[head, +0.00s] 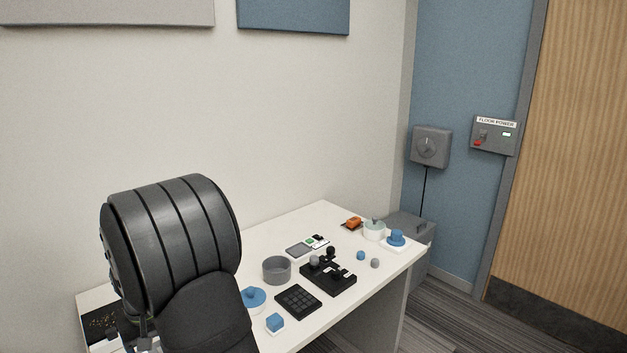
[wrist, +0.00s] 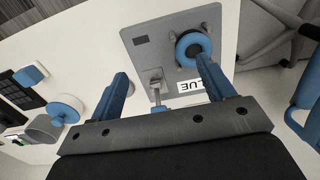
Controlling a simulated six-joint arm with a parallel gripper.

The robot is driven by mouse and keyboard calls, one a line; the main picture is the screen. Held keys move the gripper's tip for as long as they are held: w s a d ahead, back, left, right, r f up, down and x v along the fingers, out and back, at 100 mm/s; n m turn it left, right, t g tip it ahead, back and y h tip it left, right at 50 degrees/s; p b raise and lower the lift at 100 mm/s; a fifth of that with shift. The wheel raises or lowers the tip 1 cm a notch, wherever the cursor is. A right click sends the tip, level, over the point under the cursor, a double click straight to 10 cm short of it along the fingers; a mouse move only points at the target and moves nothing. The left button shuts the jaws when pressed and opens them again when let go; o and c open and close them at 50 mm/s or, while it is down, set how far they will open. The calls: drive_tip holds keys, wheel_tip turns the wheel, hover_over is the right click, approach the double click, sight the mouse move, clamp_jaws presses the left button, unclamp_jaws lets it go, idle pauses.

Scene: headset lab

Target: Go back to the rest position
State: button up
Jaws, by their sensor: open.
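My gripper (wrist: 161,68) shows in the wrist view with its two blue fingers spread apart and nothing between the tips. It is over a grey panel (wrist: 148,22) on the white table. A blue ring-shaped part (wrist: 192,46) sits on the panel near the right fingertip. A small metal piece (wrist: 157,88) stands between the fingers. A label partly hidden by the right finger reads "LUE" (wrist: 188,87). In the head view my own dark arm links fill the lower left, and the gripper is hidden.
The white table (head: 338,222) carries a grey round bowl (head: 277,270), a black keypad (head: 298,301), a black block with knobs (head: 328,277), a blue cube (head: 275,321) and an orange item (head: 353,223). A blue frame (wrist: 297,120) is at the wrist view's right.

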drive_tip(key=w+d+r, duration=0.2)
drive_tip(key=d+r, duration=0.2)
drive_tip(key=d, duration=0.2)
drive_tip(key=w+d+f+m, duration=0.2)
drive_tip(key=w+d+m, duration=0.5)
drive_tip(key=m, duration=0.6)
drive_tip(key=w+d+f+m, duration=0.3)
drive_tip(key=w+d+m, duration=0.5)
drive_tip(key=m, duration=0.5)
drive_tip(key=shift+d, duration=0.9)
